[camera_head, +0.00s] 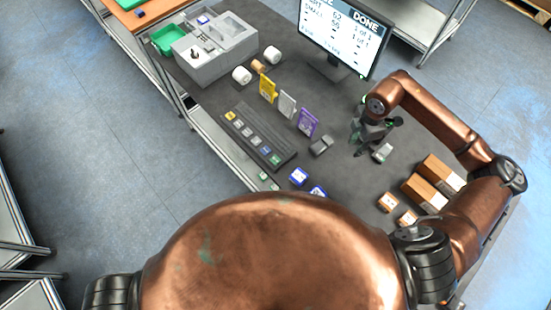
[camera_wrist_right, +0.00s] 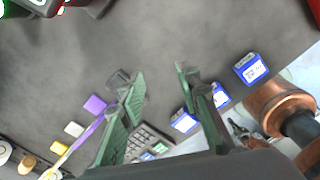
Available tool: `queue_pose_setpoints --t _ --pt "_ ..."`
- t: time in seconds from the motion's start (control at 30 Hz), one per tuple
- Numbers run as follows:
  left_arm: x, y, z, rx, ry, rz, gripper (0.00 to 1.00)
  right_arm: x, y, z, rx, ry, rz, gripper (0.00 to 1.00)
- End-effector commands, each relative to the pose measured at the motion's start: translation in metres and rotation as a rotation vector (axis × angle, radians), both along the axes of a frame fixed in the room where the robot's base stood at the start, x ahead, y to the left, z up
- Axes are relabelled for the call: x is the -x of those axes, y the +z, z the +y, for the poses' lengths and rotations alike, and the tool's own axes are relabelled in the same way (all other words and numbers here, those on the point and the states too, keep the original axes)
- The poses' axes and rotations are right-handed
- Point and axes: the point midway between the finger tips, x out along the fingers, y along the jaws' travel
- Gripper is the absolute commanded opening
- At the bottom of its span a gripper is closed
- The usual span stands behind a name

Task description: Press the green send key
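The dark keypad (camera_head: 240,143) lies near the table's front edge, with a slanting row of coloured keys. The green key (camera_head: 275,160) is at its near right end. In the right wrist view the keypad (camera_wrist_right: 138,133) is partly hidden behind a finger, and a green key (camera_wrist_right: 160,147) shows just beyond the fingers. My right gripper (camera_head: 368,150) is above the table, well to the right of the keypad and apart from it. In the right wrist view its two green fingers (camera_wrist_right: 160,80) are spread with nothing between them. My left gripper is out of view.
A monitor (camera_head: 342,38) reading DONE stands behind. Yellow (camera_head: 267,88), white (camera_head: 287,104) and purple (camera_head: 308,122) upright packs stand between keypad and monitor. Blue-and-white boxes (camera_head: 299,176) lie right of the keypad. Brown cartons (camera_head: 425,194) are at right; a grey printer-like unit (camera_head: 215,45) is at left.

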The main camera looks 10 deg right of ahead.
Motion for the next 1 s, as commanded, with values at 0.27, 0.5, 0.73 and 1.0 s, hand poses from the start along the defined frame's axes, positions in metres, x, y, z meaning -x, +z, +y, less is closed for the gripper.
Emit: queue_pose_setpoints --t 0.27,0.5,0.73,1.0 --pt "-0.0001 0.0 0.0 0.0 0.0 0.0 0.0 0.0 0.0 0.0 0.0 0.0 0.0 0.1" --pt "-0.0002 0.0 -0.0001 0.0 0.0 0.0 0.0 0.0 0.0 0.0 0.0 0.0 0.0 0.0" --pt "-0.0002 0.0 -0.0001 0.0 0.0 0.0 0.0 0.0 0.0001 0.0 0.0 0.0 0.0 0.0" --pt "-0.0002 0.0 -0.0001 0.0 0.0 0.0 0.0 0.0 0.0001 0.0 0.0 0.0 0.0 0.0"
